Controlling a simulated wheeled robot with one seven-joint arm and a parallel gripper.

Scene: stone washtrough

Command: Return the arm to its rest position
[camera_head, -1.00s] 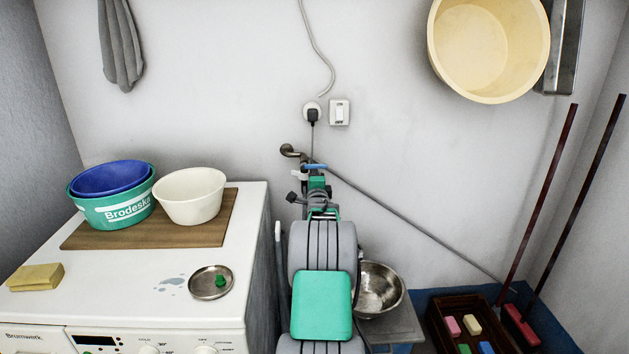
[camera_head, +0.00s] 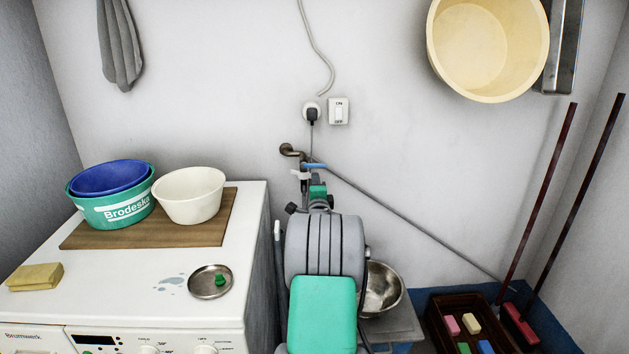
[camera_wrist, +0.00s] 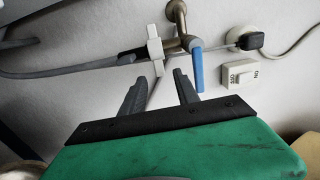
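My arm stands in the middle of the head view, folded upright in front of the wall tap, with its grey joint and green link cover toward the camera. My gripper shows in the wrist view (camera_wrist: 158,77) with two dark fingers spread apart and nothing held between them. In the head view the fingers are hidden behind the arm; only a green part of the wrist shows below the tap. The tap (camera_wrist: 176,15) with its blue lever (camera_wrist: 197,70) appears beyond the fingers in the wrist view. I cannot tell the exact gap to it.
The washing machine (camera_head: 110,285) at left carries a wooden board (camera_head: 215,228) with bowls, a metal dish (camera_head: 203,293) and a sponge (camera_head: 35,277). A metal bowl (camera_head: 385,288) stands behind my arm at right. A dark crate (camera_head: 440,335) holds soaps. A cream basin (camera_head: 487,50) hangs above.

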